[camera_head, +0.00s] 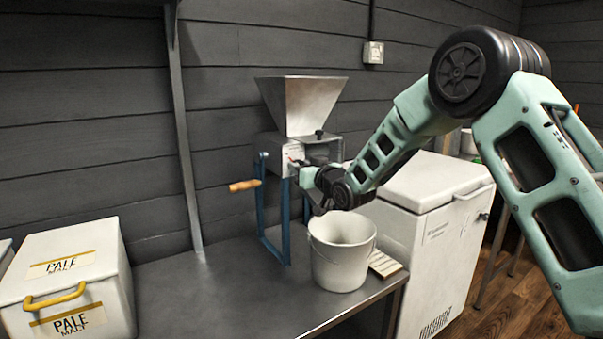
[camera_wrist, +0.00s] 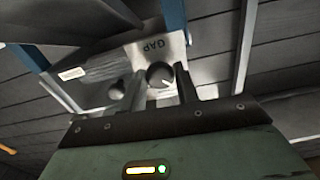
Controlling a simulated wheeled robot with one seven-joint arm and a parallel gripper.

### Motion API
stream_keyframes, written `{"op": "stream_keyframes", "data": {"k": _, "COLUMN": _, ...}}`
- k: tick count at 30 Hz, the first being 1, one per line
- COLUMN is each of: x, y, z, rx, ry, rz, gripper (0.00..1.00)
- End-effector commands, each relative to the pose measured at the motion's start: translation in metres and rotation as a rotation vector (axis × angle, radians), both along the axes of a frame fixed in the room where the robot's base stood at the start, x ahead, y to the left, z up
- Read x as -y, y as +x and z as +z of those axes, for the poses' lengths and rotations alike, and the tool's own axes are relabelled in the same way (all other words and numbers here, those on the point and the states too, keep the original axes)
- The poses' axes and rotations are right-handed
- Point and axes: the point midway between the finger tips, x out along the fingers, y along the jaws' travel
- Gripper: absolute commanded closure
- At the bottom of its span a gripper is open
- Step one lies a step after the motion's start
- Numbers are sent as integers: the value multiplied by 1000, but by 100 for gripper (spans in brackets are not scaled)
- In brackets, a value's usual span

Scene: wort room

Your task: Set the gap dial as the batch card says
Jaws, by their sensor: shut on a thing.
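The grain mill (camera_head: 303,103) stands on the bench on a blue frame, with a metal hopper on top. The gap dial (camera_wrist: 158,72) is a dark round knob on a pale plate marked GAP, upside down in the wrist view. A small light mark shows near its edge. My gripper (camera_wrist: 160,80) has its two fingers on either side of the dial and is shut on it. In the head view my wrist hides the dial. A pale flat slatted or lined piece (camera_head: 385,263) lies beside the bucket; I cannot tell whether it is the batch card.
A white bucket (camera_head: 340,262) stands under my wrist. The mill's crank has a wooden handle (camera_head: 244,185) on the left. A PALE MALT box (camera_head: 110,255) is at the left, a white chest (camera_head: 425,245) at the right. The bench (camera_head: 205,300) between box and mill is clear.

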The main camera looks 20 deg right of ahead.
Motion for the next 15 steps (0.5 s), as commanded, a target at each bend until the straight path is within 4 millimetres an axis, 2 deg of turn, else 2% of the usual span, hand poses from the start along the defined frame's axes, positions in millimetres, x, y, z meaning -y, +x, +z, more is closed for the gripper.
{"op": "stream_keyframes", "data": {"k": 15, "x": 1, "y": 0, "z": -2, "rx": 11, "ry": -50, "rz": -1, "gripper": 92}}
